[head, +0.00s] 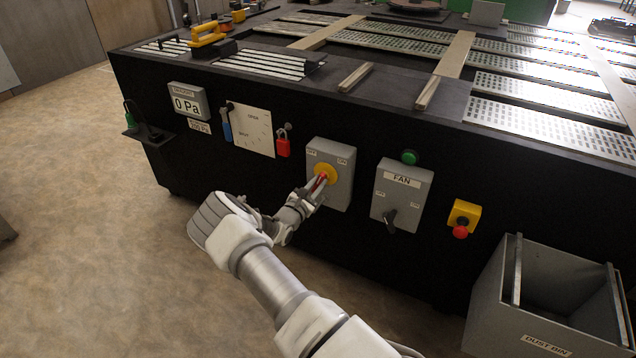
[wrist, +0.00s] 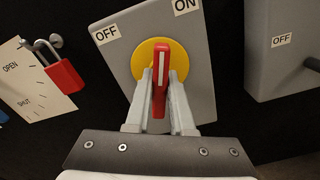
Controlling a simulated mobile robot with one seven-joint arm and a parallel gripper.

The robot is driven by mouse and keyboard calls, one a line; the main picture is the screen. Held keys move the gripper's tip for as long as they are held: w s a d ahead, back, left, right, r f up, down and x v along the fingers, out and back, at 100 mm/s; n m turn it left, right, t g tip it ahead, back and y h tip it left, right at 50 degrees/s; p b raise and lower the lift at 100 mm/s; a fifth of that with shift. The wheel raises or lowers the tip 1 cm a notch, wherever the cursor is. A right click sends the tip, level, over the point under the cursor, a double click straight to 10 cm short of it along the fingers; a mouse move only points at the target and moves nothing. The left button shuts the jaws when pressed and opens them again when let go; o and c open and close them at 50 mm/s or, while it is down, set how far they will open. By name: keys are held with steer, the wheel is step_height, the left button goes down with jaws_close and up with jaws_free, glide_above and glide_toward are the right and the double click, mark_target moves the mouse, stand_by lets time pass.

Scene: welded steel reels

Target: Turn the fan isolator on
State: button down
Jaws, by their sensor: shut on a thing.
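A grey switch box (head: 343,190) on the bench's black front has a yellow disc and a red handle; it also shows in the wrist view (wrist: 203,90), marked OFF at upper left and ON at upper right. My gripper (head: 315,188) is shut on the red handle (wrist: 160,65), one finger on each side. The handle's white stripe points up in the wrist view, between the two marks and closer to ON. To the right, a grey box labelled FAN (head: 402,181) has a black handle (head: 390,222) angled downward, with my gripper away from it.
A red padlock (head: 283,147) hangs by the OPEN/SHUT plate (head: 254,130), left of the switch box. A red-and-yellow stop button (head: 463,217) and a dust bin (head: 490,300) are at right.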

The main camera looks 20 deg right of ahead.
steer(key=shift+m, duration=2.1)
steer(key=c, duration=0.8)
jaws_free()
steer(key=shift+p, duration=0.3)
steer(key=p+v, duration=0.3)
steer(key=v, duration=1.4)
steer(key=shift+s+a, duration=0.2)
